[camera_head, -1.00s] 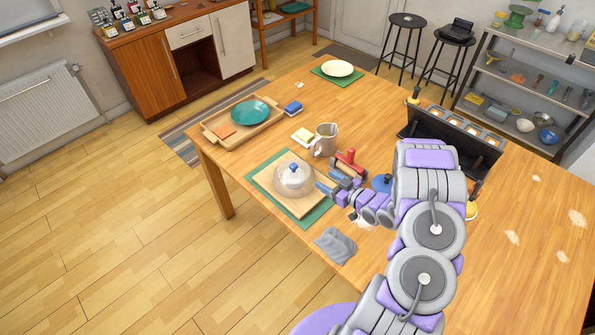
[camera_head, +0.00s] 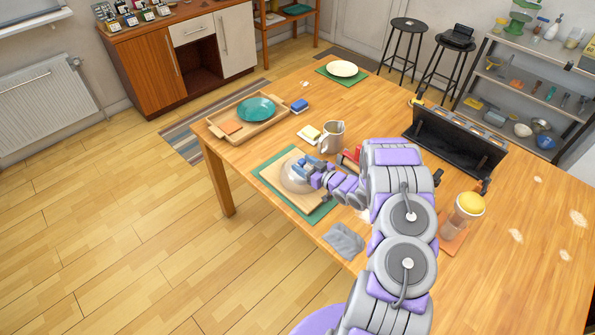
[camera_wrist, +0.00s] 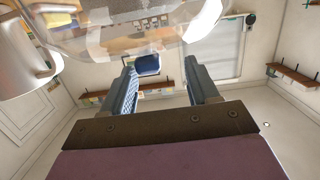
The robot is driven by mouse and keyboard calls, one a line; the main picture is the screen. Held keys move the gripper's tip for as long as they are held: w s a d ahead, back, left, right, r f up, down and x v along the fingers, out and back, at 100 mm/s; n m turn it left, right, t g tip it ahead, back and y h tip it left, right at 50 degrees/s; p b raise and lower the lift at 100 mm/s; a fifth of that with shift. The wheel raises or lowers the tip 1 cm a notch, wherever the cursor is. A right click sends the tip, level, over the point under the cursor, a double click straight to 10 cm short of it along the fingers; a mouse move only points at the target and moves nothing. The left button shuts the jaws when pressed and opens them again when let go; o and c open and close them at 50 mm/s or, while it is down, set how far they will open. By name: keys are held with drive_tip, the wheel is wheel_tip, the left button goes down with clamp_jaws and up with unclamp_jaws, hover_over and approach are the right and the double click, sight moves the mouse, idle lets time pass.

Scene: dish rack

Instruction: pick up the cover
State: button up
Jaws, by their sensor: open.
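The cover (camera_head: 292,180) is a clear glass dome on a wooden board over a green mat (camera_head: 264,176). In the wrist view, the cover's glass (camera_wrist: 110,38) fills the upper part, and the blue knob (camera_wrist: 147,65) shows between the fingertips of my gripper (camera_wrist: 161,66), nearer the left finger. My gripper is open, with space between the fingers. I cannot tell whether a finger touches the knob.
A grey cloth (camera_head: 344,240) lies in front. A wooden tray (camera_head: 219,133) with a teal plate is at the back left. A jar with a yellow lid (camera_head: 469,205) stands right of my arm.

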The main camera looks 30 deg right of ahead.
sight(299, 160)
drive_tip(key=w, duration=0.1)
drive_tip(key=w+d+f, duration=0.1)
drive_tip(key=w+b, duration=0.1)
drive_tip(key=shift+w+d+f, duration=0.15)
drive_tip(key=shift+d+f, duration=0.05)
drive_tip(key=shift+f, duration=0.05)
drive_tip(key=shift+w+a, duration=0.15)
drive_tip(key=shift+w, duration=0.2)
drive_tip(key=shift+w+a+r, duration=0.1)
drive_tip(key=shift+w+a, duration=0.05)
drive_tip(key=shift+a, duration=0.5)
drive_tip(key=shift+w+a, duration=0.1)
drive_tip(key=shift+a, duration=0.5)
drive_tip(key=shift+c, duration=1.4)
drive_tip(key=shift+d, duration=0.65)
drive_tip(key=c, duration=0.3)
drive_tip(key=shift+d, duration=0.35)
drive_tip(key=c, duration=0.3)
drive_tip(key=shift+a, duration=0.45)
clamp_jaws()
drive_tip(key=shift+a, duration=0.3)
